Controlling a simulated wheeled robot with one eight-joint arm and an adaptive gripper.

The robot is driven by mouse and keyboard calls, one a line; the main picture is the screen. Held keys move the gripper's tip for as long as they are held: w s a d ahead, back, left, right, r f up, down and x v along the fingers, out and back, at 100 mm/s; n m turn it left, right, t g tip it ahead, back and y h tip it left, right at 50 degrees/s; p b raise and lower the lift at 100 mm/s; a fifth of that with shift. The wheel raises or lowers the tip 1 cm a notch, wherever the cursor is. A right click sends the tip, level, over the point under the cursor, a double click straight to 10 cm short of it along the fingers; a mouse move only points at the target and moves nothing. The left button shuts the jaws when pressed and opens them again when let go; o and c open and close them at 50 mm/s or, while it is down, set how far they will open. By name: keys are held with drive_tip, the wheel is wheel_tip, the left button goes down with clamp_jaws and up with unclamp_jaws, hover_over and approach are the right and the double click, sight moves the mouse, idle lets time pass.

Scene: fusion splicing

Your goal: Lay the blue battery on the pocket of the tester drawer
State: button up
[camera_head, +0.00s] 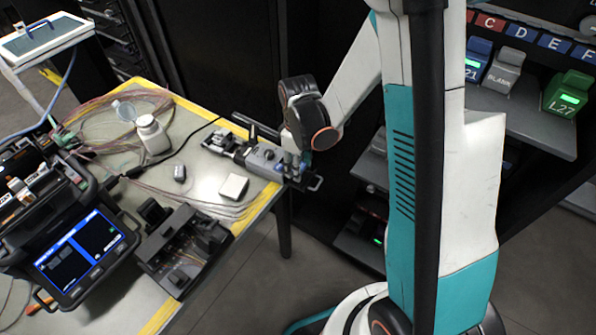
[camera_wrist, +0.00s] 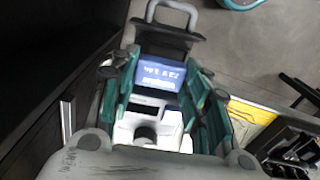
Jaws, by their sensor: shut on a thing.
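My gripper (camera_wrist: 166,74) has its two teal fingers on either side of the blue battery (camera_wrist: 162,76), and it is shut on it. The battery's blue face carries pale lettering that I cannot read. In the head view my gripper (camera_head: 298,166) is low over the front of the grey tester (camera_head: 262,157), at the table's right corner. The tester drawer (camera_head: 300,181) sticks out past the table edge, and its handle (camera_wrist: 174,8) shows at the top of the wrist view. The battery is over the drawer, which hides the pocket. I cannot tell whether it touches the pocket.
The table (camera_head: 205,178) holds a splicer with a blue screen (camera_head: 80,253), a white bottle (camera_head: 151,134), a small white box (camera_head: 233,187) and loose fibres. Dark shelves with a green-lit unit (camera_head: 570,95) stand at the right. Floor is open below the drawer.

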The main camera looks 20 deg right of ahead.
drive_tip(key=shift+f+b, duration=0.3)
drive_tip(key=shift+f, duration=1.05)
drive_tip(key=shift+f, duration=0.1)
drive_tip(key=o, duration=1.1)
drive_tip(key=s+r+m+t+p, duration=0.1)
drive_tip(key=s+r+m+p, duration=0.1)
drive_tip(key=r, duration=0.9)
drive_tip(key=s+r+m+t+p, duration=0.1)
drive_tip(key=s+r+t+p, duration=0.15)
drive_tip(key=r, duration=0.95)
drive_tip(key=shift+s+r+m+t, duration=0.6)
drive_tip(key=shift+s+r+m, duration=0.4)
drive_tip(key=shift+s, duration=0.75)
drive_tip(key=shift+s+r+m+t, duration=0.75)
drive_tip(key=shift+s+r, duration=0.5)
drive_tip(key=shift+s, duration=0.45)
drive_tip(key=shift+s+r+m+t, duration=0.5)
drive_tip(key=shift+s+r+m, duration=0.55)
drive_tip(key=shift+s, duration=0.7)
